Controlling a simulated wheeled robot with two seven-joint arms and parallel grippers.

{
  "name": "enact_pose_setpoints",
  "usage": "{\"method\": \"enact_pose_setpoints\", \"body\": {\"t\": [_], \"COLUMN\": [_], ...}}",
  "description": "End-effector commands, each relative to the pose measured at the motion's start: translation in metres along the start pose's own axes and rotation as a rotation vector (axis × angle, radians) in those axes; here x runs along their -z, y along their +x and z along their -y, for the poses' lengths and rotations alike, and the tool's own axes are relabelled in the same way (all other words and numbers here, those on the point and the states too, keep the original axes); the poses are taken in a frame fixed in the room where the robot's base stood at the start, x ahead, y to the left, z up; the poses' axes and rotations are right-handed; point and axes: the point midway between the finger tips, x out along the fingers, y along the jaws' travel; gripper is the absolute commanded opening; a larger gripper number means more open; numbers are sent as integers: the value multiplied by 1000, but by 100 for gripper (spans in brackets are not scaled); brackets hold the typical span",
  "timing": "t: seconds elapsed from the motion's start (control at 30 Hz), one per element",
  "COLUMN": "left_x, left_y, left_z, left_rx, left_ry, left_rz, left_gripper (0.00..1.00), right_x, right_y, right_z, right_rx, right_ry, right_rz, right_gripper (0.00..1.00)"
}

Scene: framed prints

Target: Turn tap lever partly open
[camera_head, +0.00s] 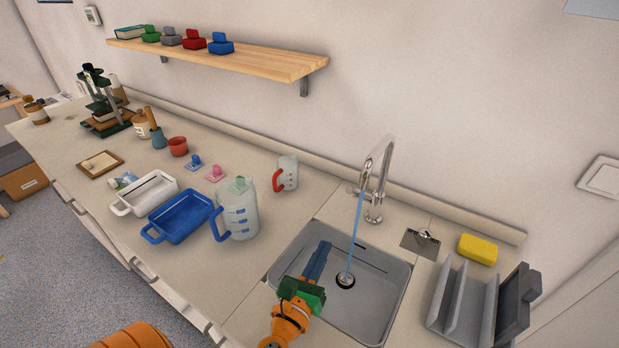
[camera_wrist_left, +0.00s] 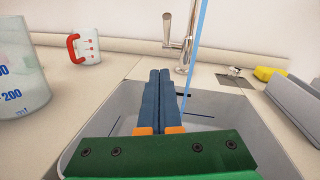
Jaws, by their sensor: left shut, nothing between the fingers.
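The chrome tap (camera_head: 378,175) stands behind the sink (camera_head: 385,292), and its lever (camera_head: 353,190) sticks out on the left of its body. A blue stream of water (camera_head: 356,232) runs from the spout to the drain. In the left wrist view the lever (camera_wrist_left: 167,30) stands upright beyond my fingertips, left of the stream (camera_wrist_left: 197,45). My left gripper (camera_head: 323,246) is over the left part of the sink. Its blue fingers (camera_wrist_left: 160,72) are shut with nothing between them, pointing toward the tap and apart from the lever. My right gripper is not in view.
A measuring jug (camera_head: 238,212) and a red-handled mug (camera_head: 287,173) stand left of the sink, near a blue dish (camera_head: 180,218). A yellow sponge (camera_head: 478,249) and a grey rack (camera_head: 470,300) are on the right. A shelf (camera_head: 270,62) hangs above.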

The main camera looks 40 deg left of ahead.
Motion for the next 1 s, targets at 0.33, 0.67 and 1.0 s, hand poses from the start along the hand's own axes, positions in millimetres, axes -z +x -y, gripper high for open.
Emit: {"method": "enact_pose_setpoints", "body": {"t": [0.33,0.67,1.0], "left_x": [-1,-18,-26], "left_y": [52,112,126], "left_z": [3,4,3], "left_rx": [8,6,7], "left_ry": [14,11,12], "left_rz": [-5,-5,-7], "left_gripper": [0,0,0], "right_x": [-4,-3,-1], "right_y": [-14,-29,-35], "right_z": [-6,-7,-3], "right_rx": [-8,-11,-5], "right_ry": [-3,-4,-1], "right_rz": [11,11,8], "right_gripper": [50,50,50]}}
